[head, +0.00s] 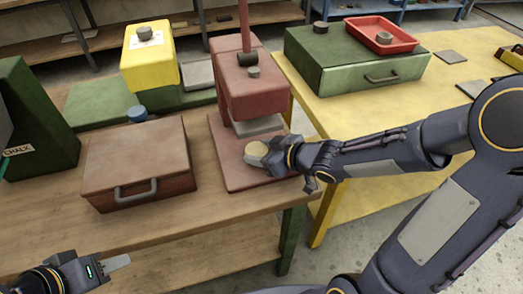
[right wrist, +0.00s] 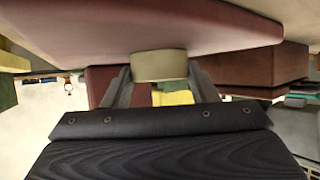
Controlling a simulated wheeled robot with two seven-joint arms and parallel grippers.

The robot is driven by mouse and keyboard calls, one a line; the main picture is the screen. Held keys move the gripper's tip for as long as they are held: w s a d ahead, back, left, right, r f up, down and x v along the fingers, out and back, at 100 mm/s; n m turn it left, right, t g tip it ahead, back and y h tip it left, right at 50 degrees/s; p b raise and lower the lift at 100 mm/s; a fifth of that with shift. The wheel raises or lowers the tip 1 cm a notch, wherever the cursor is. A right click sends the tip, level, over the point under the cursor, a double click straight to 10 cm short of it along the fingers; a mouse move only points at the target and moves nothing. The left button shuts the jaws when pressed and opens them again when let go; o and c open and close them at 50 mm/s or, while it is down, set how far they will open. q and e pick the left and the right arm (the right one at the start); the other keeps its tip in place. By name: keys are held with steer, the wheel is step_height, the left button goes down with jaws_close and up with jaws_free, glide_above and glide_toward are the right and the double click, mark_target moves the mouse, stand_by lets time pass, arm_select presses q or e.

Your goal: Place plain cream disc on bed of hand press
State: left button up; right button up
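The plain cream disc (head: 256,149) is over the bed (head: 238,181) of the red hand press (head: 252,92), toward its right front side. My right gripper (head: 272,156) reaches in from the right with its fingers around the disc. In the right wrist view the disc (right wrist: 159,66) sits between the two fingertips. Whether the disc touches the bed is hard to tell. The press's grey platen (head: 258,126) hangs above and behind it. My left gripper (head: 117,262) is low at the left, away from the press; its finger gap cannot be made out.
A reddish-brown case (head: 140,165) with a handle stands left of the press. A yellow press (head: 149,60) stands behind it, and a green chalk box (head: 38,115) at far left. On the yellow table are a green case (head: 355,65) and a red tray (head: 398,42).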

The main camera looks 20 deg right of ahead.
steer(key=o, duration=0.5)
steer(key=shift+c, duration=0.2)
steer(key=shift+r, duration=0.25)
steer(key=s+d+r+m+h+p, duration=0.3)
steer(key=s+d+r+h+p, duration=0.15)
steer(key=d, duration=0.35)
steer(key=s+d+r+m+h+p, duration=0.3)
steer(key=s+d+r, duration=0.2)
steer(key=d, duration=0.2)
steer(key=s+a+r+m+g+y, duration=0.1)
steer(key=s+a+g+y, duration=0.1)
steer(key=s+a, duration=0.2)
steer(key=s+a+m+g+y, duration=0.1)
steer(key=s+a, duration=0.3)
steer(key=s, duration=0.4)
steer(key=shift+s+a+r+m+g+y, duration=0.15)
steer(key=shift+s+r+m+g+y, duration=0.25)
steer(key=shift+g+y, duration=0.2)
